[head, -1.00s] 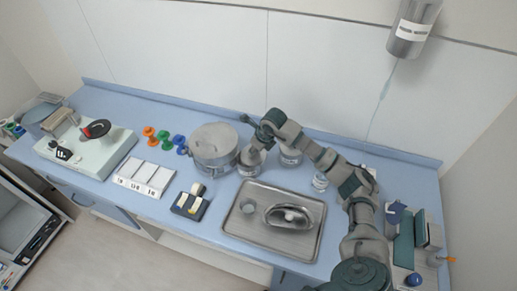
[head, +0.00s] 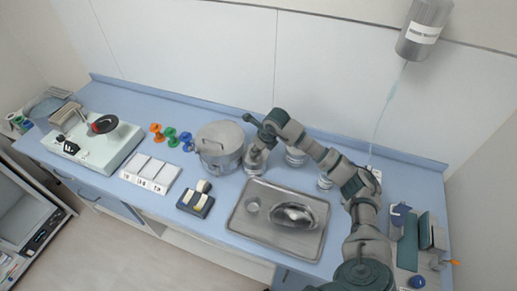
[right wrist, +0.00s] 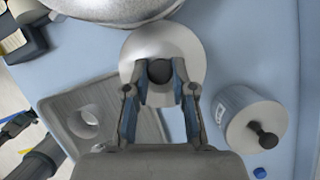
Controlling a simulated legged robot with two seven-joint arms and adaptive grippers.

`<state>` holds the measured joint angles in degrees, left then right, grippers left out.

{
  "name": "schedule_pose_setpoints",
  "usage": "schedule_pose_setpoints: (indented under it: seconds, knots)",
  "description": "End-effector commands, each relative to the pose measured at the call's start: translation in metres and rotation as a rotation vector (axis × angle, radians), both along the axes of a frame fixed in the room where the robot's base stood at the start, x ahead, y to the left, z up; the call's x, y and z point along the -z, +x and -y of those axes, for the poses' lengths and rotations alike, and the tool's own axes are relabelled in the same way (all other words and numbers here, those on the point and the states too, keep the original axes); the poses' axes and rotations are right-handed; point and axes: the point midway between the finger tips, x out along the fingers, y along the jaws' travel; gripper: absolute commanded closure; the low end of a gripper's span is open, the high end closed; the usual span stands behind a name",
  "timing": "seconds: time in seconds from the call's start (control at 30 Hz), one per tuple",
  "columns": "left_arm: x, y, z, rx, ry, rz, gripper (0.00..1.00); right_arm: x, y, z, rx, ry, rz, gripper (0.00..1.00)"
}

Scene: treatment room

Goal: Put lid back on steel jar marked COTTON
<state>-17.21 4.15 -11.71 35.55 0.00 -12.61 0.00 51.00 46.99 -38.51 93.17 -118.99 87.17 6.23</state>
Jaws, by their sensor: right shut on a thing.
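My right gripper (head: 259,146) is shut on the dark knob (right wrist: 160,71) of a round steel lid (right wrist: 163,36). In the head view the gripper is directly over a steel jar (head: 254,165) behind the tray. The lid hides the jar in the right wrist view, so I cannot tell whether it rests on the rim. No COTTON lettering is readable. Another steel jar (head: 295,156) stands to the right; a labelled, lidded jar with a dark knob (right wrist: 254,122) shows in the right wrist view. My left gripper is not in view.
A large steel drum (head: 219,146) stands close to the jar's left. A steel tray (head: 243,224) with a kidney dish (head: 296,216) and small cup (head: 253,206) lies in front. A small clear-looking container (head: 325,181) stands right.

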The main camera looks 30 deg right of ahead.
Motion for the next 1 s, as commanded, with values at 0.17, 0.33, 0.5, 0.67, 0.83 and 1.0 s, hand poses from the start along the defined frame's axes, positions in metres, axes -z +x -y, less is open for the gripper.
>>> schedule_pose_setpoints:
  seconds: [0.17,0.33,0.5,0.67,0.83,1.0]
  knots:
    - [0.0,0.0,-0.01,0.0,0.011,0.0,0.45,0.001,0.0,0.0,0.0,0.004,0.001,1.0]
    - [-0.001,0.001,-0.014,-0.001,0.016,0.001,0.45,0.002,0.001,-0.003,-0.002,0.005,0.001,1.0]
    - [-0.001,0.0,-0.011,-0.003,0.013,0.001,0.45,0.003,0.002,-0.006,-0.002,0.005,0.001,1.0]
    - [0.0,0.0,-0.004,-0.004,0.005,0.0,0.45,0.002,0.002,-0.009,-0.001,0.005,0.0,1.0]
    - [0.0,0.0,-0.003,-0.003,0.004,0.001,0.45,0.001,0.002,-0.011,-0.002,0.005,0.002,1.0]
    - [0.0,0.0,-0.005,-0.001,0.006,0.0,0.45,0.001,0.002,-0.012,-0.004,0.007,0.004,1.0]
